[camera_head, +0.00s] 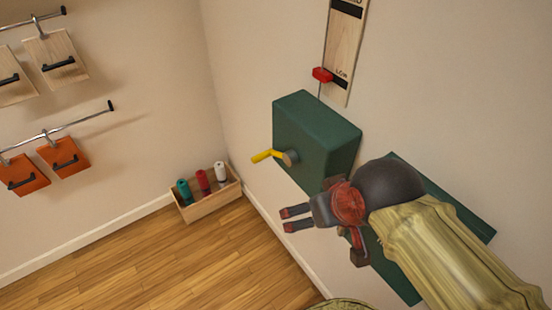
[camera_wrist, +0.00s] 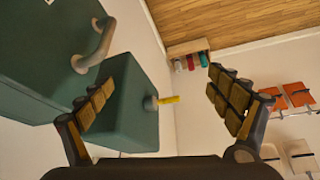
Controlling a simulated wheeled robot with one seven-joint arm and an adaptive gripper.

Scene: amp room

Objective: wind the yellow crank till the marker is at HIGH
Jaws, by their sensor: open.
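The yellow crank (camera_head: 265,155) sticks out from the front of a green box (camera_head: 309,142) on the wall. In the wrist view the crank (camera_wrist: 168,100) shows beyond my fingers, between them. My gripper (camera_head: 284,219) is open and empty, below and in front of the box, apart from the crank. In the wrist view my gripper (camera_wrist: 165,88) has its fingers spread wide. The red marker (camera_head: 322,75) is beside the lower dark mark, labelled LOW, on a wooden scale board (camera_head: 345,50). The board's upper end is cut off by the picture edge.
A second green box (camera_head: 460,205) is behind my arm; a grey handle (camera_wrist: 100,45) shows on a green front in the wrist view. A wooden crate (camera_head: 212,203) with spools stands on the floor in the corner. Orange panels (camera_head: 68,157) hang from rails at left.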

